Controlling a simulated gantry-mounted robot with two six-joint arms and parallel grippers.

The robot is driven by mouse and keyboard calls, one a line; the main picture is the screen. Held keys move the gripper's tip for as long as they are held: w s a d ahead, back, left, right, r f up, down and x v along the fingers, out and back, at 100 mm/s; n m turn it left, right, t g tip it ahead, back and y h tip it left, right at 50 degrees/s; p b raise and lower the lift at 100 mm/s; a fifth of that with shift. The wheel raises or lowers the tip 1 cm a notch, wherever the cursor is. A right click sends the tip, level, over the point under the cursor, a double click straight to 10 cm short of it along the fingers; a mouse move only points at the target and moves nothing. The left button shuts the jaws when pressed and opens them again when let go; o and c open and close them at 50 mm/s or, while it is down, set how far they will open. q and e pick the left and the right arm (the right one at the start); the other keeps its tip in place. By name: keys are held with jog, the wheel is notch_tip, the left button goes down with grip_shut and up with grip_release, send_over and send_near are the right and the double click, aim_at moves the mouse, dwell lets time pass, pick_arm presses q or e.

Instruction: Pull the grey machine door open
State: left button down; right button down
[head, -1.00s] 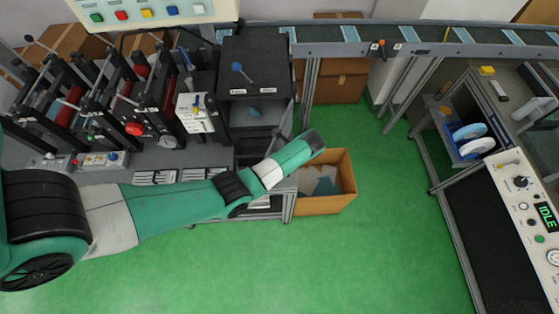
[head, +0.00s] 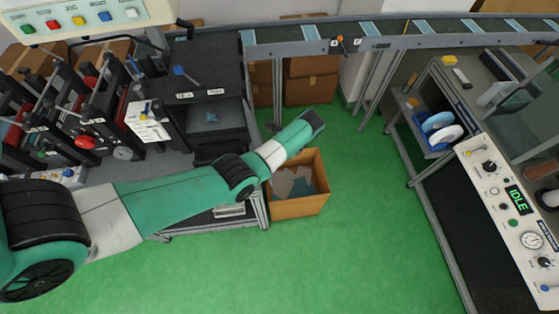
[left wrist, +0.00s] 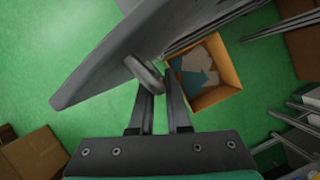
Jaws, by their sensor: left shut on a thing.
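The grey machine door shows in the left wrist view as a broad grey panel (left wrist: 105,65) with a rounded handle (left wrist: 147,76). My left gripper (left wrist: 163,95) is shut on that handle. In the head view, my left arm reaches in front of the dark machine (head: 205,82); its wrist hides the fingers and their hold. The machine's front is open, with a small blue item (head: 212,117) visible inside. How far the door has swung is hard to tell. My right gripper is not in view.
An open cardboard box (head: 298,207) with flat pieces stands on the green floor just beside my left wrist. A conveyor (head: 400,42) runs along the back. A control panel (head: 500,175) reading IDLE and a blue rack (head: 440,152) are at right. The middle floor is clear.

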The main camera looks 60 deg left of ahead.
pick_arm(q)
jog(key=shift+f, duration=0.1)
dwell(0.3)
jog(key=c, duration=0.9)
grip_release()
jog(key=shift+a, duration=0.15)
jog(key=p+v, duration=0.3)
jog(key=v, duration=0.8)
jog(key=shift+w+r, duration=0.1)
jog(key=shift+r, duration=0.25)
